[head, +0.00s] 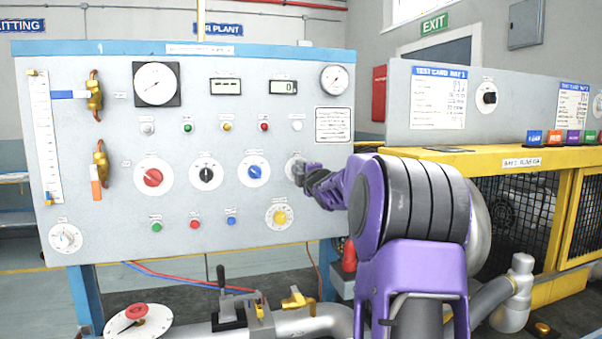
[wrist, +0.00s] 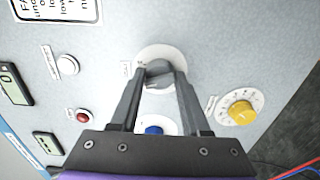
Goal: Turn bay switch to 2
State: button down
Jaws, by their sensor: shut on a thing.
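A grey rotary knob (wrist: 157,73) on a round white dial plate sits at the right end of the panel's knob row. My gripper (wrist: 160,80) has its two fingers on either side of this knob and is shut on it. In the head view my gripper (head: 308,173) reaches the panel from the right and partly hides the dial plate (head: 293,160). The small label beside the knob and its dial marks are too small to read, so I cannot tell its setting.
On the grey panel (head: 105,130), a blue knob (head: 254,172) is left of the held knob and a yellow knob (head: 280,217) below it. A black knob (head: 489,97) is on the right-hand cabinet.

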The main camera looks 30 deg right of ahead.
jog(key=m+p, duration=0.2)
jog(key=m, duration=0.2)
jog(key=shift+r+m, duration=0.15)
jog(key=shift+m, duration=0.15)
jog(key=shift+m+p, duration=1)
jog(key=shift+m, duration=1.1)
jog(key=shift+c, duration=2)
grip_release()
jog(key=b+v, duration=0.1)
jog(key=v, duration=1.6)
jog(key=shift+s, duration=0.25)
